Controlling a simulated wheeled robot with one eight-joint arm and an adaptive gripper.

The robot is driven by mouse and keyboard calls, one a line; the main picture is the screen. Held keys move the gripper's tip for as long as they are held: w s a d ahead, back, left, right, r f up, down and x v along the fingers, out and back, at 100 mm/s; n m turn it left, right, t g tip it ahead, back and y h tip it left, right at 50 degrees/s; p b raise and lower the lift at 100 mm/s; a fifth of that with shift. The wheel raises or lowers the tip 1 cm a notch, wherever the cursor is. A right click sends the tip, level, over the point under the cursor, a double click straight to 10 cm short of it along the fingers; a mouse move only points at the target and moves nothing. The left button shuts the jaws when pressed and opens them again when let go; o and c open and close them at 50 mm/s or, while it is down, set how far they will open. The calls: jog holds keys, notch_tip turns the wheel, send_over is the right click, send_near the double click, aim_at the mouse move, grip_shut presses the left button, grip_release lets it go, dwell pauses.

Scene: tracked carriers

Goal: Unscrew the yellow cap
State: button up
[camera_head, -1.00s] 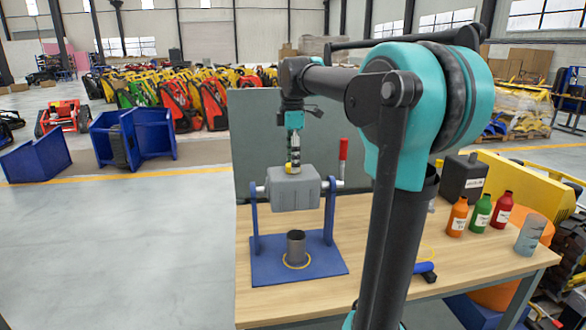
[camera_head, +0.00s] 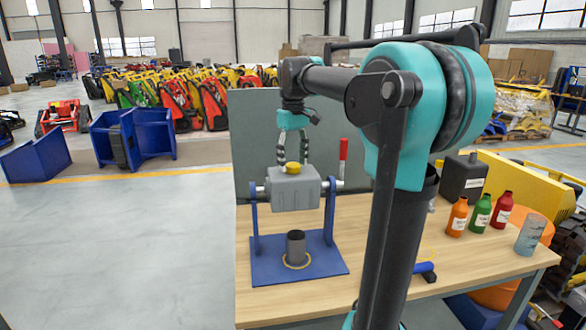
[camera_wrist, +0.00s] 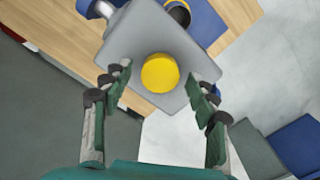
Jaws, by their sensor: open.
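The yellow cap (camera_head: 293,168) sits on top of the grey tank (camera_head: 296,190), which hangs between the arms of a blue stand (camera_head: 254,225). In the wrist view the cap (camera_wrist: 160,73) is a round yellow disc on the grey tank top (camera_wrist: 150,32). My gripper (camera_head: 293,155) is above the tank, pointing down, with its fingers spread. In the wrist view the open fingers (camera_wrist: 162,80) stand on either side of the cap, clear of it. Nothing is between the fingers except the view of the cap.
A red-handled lever (camera_head: 343,150) stands at the tank's right. A dark cylinder (camera_head: 296,246) stands on the blue base below. Orange (camera_head: 458,216), green (camera_head: 480,211) and red (camera_head: 502,209) bottles and a black canister (camera_head: 463,178) are at the table's right.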

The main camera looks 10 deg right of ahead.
jog(key=m, duration=0.2)
jog(key=shift+m, duration=0.4)
jog(key=c, duration=1)
jog(key=n, duration=0.4)
jog(key=shift+c, duration=0.2)
jog(key=n, duration=0.3)
jog(key=shift+n, duration=1.4)
